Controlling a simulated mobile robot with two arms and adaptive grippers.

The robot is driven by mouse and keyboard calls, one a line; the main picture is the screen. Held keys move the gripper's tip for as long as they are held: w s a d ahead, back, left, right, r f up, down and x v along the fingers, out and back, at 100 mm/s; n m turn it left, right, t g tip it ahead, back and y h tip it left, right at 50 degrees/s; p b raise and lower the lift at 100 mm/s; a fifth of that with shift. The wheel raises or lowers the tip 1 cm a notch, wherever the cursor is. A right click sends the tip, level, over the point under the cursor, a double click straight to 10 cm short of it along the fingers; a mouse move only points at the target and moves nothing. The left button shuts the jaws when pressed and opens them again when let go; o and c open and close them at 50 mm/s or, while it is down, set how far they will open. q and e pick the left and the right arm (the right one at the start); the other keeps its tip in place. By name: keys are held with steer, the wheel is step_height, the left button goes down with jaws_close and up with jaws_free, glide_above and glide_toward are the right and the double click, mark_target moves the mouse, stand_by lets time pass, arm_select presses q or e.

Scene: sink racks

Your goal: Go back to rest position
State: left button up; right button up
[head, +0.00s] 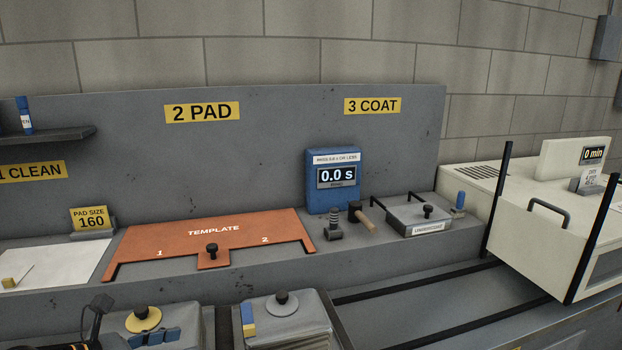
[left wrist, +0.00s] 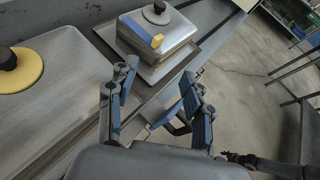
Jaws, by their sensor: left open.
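My left gripper shows in part at the bottom left of the head view (head: 150,337) and fully in the left wrist view (left wrist: 157,105). Its two blue-padded fingers are apart with nothing between them. Beyond the fingers is a metal block with a black knob (left wrist: 155,50), with a blue-and-yellow piece (left wrist: 140,34) at its edge. My right gripper is not seen in the head view.
An orange template plate (head: 185,243) lies on the grey bench. A cream machine (head: 545,225) is at the right. A yellow disc (head: 143,319) sits at the front left.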

arm_select(q)
steer(key=d+r+n+t+h, duration=0.2)
steer(key=d+r+n+t, duration=0.2)
steer(key=r+n+t, duration=0.65)
steer(key=s+a+f+n+g+y, duration=0.2)
steer(key=a+f+n+y, duration=0.45)
steer(key=n, duration=0.55)
steer(key=s+a+f+n+g+y, duration=0.2)
steer(key=a+f+n+g+y, duration=0.15)
steer(key=f+n+y, duration=0.75)
steer(key=s+d+f+n+g+h, duration=0.4)
steer(key=s+d+f+g, duration=0.15)
steer(key=s+f, duration=0.35)
steer(key=s+d+f+n+g+h, duration=0.35)
steer(key=s+f+g, duration=0.25)
steer(key=s, duration=0.5)
step_height(320, 180, down, 27)
steer(key=s, duration=0.1)
steer(key=s+a+f+g, duration=0.2)
steer(key=s+f, duration=1.3)
steer(key=s, duration=0.1)
steer(key=shift+s+a+f+y, duration=0.15)
steer(key=shift+s+f+y, duration=0.1)
steer(key=shift+s+y, duration=0.05)
